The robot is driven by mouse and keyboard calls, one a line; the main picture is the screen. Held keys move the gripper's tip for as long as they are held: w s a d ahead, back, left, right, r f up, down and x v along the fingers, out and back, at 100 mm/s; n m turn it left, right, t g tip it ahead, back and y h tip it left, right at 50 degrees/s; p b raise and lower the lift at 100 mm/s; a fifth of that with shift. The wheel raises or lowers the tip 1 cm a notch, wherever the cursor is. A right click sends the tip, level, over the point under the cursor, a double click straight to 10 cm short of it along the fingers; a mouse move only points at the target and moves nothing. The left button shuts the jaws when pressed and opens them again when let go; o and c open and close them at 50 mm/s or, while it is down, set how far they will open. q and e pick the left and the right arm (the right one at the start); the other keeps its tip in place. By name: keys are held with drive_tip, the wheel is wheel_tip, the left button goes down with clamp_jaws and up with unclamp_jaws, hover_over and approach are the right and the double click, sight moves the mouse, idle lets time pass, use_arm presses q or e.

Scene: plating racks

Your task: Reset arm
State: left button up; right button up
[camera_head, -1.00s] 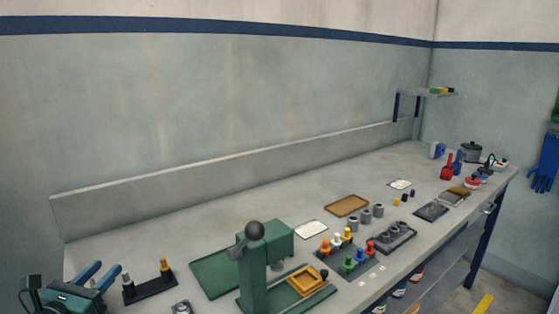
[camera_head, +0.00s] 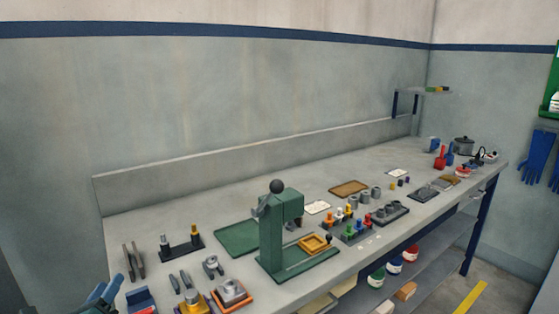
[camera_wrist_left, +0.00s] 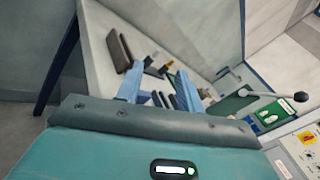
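My left gripper (camera_head: 104,297) shows only in part at the lower left corner of the head view, beside the near left end of the bench. In the left wrist view its two blue fingers (camera_wrist_left: 158,90) stand apart, with nothing seen between them. My right gripper is not in view.
The grey bench (camera_head: 140,228) runs along the wall. A green press (camera_head: 271,240) stands on it, with a dark rack with pegs (camera_head: 181,247) to its left. An orange-based fixture (camera_head: 232,292) and a coloured-peg block (camera_head: 356,238) are also there. Bare bench lies along the back.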

use_arm(q)
drive_tip(key=s+d+f+n+g+y, duration=0.25)
drive_tip(key=s+f+n+g, duration=0.35)
drive_tip(key=n, duration=0.4)
drive_tip(key=s+d+f+n+g+y, duration=0.1)
drive_tip(key=s+d+f+n+g, duration=0.25)
drive_tip(key=s+f+n, duration=0.5)
drive_tip(key=s+d+n+g+h, duration=0.55)
drive_tip(key=s+d+n, duration=0.25)
drive_tip(key=s+d, duration=0.3)
drive_tip(key=w+d+f+m+t+h+p, duration=0.1)
drive_tip(key=w+d+f+t+h, duration=0.2)
drive_tip(key=w+d+f+t, duration=0.2)
drive_tip(key=shift+w+d+t, duration=1.1)
drive_tip(key=shift+w, duration=0.15)
